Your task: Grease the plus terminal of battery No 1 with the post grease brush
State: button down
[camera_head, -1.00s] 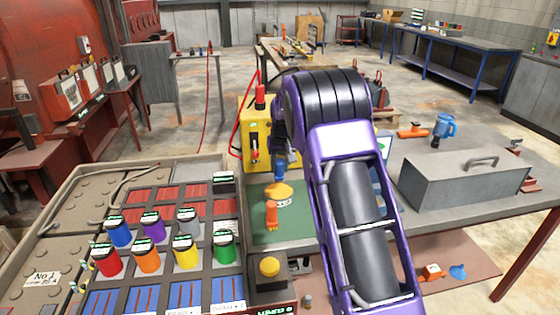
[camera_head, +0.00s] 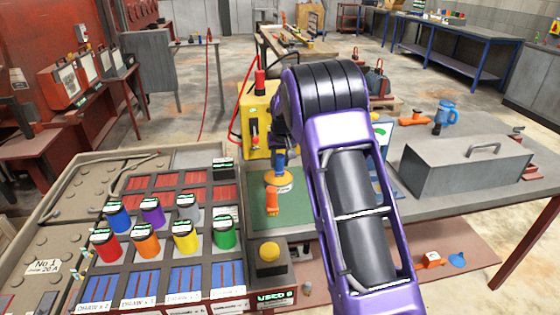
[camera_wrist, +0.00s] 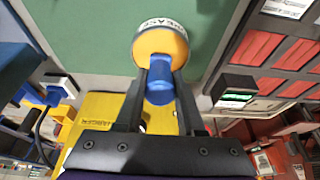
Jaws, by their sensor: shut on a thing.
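My gripper (camera_wrist: 160,80) is shut on a blue grip, seen between its two dark fingers in the wrist view. Below the grip is a yellow-orange round part (camera_wrist: 160,43) with a white label that seems to read "GREASE"; I take this as the post grease brush (camera_head: 278,180). In the head view an orange stub (camera_head: 272,202) shows at its near side, over the green mat (camera_head: 292,212). I cannot tell whether it touches the mat. Battery No 1 (camera_head: 42,267) is at the lower left, with its white label; its plus terminal is not clearly made out.
A fuse tray (camera_head: 190,268) with several coloured caps lies between the battery and the mat. A yellow charger (camera_head: 256,135) stands behind the mat. A yellow button box (camera_head: 268,262) is in front. A grey toolbox (camera_head: 465,165) stands right.

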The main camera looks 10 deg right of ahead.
jog(key=shift+f+b, duration=0.4)
jog(key=shift+f, duration=0.15)
dwell(1.4)
jog(key=shift+r+p, duration=0.85)
jog(key=shift+r, duration=2.65)
